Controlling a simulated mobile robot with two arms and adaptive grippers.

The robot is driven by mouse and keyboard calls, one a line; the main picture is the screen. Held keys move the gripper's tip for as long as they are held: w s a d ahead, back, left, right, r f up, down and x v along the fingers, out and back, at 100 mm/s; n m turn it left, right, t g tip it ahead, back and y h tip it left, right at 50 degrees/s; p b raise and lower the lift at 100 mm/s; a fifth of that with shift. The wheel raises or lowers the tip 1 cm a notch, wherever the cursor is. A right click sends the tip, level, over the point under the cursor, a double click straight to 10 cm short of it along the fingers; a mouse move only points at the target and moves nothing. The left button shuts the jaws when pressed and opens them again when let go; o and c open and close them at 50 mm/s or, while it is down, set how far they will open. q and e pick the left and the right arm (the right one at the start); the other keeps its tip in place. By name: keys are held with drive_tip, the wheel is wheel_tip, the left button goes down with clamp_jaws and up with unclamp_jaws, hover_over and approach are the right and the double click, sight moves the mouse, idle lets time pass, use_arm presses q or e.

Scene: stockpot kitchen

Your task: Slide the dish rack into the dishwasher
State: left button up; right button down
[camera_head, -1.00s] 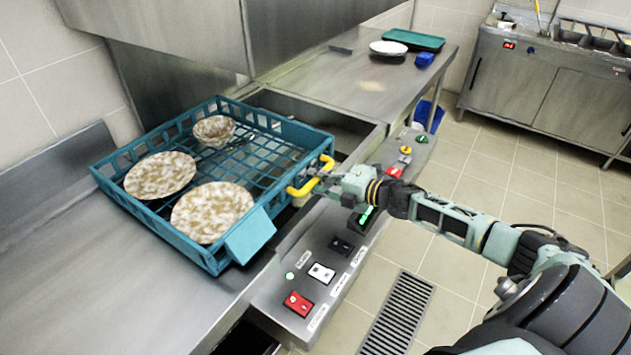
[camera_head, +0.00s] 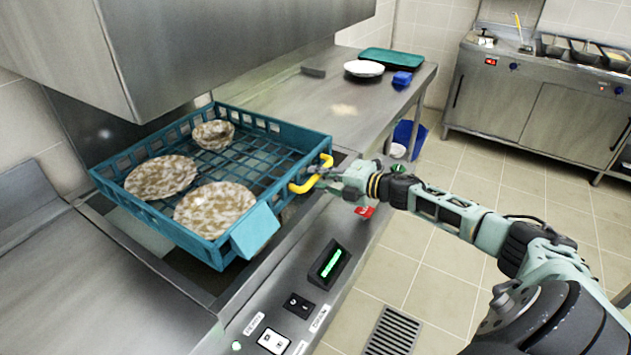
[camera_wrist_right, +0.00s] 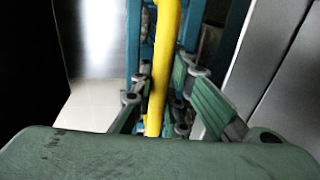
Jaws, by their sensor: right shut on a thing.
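The teal dish rack (camera_head: 285,137) holds two dirty plates (camera_head: 215,208) and a dirty bowl (camera_head: 213,134). In the head view it lies over the dishwasher's bed (camera_head: 185,262), below the raised steel hood (camera_head: 215,50). My right gripper (camera_head: 318,178) is shut on the yellow handle (camera_head: 300,187) at the rack's right side. In the right wrist view the yellow handle (camera_wrist_right: 163,65) runs between the fingers. The rack's underside is mostly hidden. My left gripper is out of view.
A control panel (camera_head: 300,305) with switches and a lit green display runs along the front edge. Steel counter (camera_head: 90,300) lies to the left. The far counter (camera_head: 345,105) carries a white plate (camera_head: 364,68), a teal tray (camera_head: 391,61) and a blue item (camera_head: 402,78).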

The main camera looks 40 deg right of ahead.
drive_tip(key=shift+d+f, duration=0.1)
drive_tip(key=shift+d, duration=0.2)
drive_tip(key=c, duration=1.7)
unclamp_jaws()
drive_tip(key=shift+v, duration=5.95)
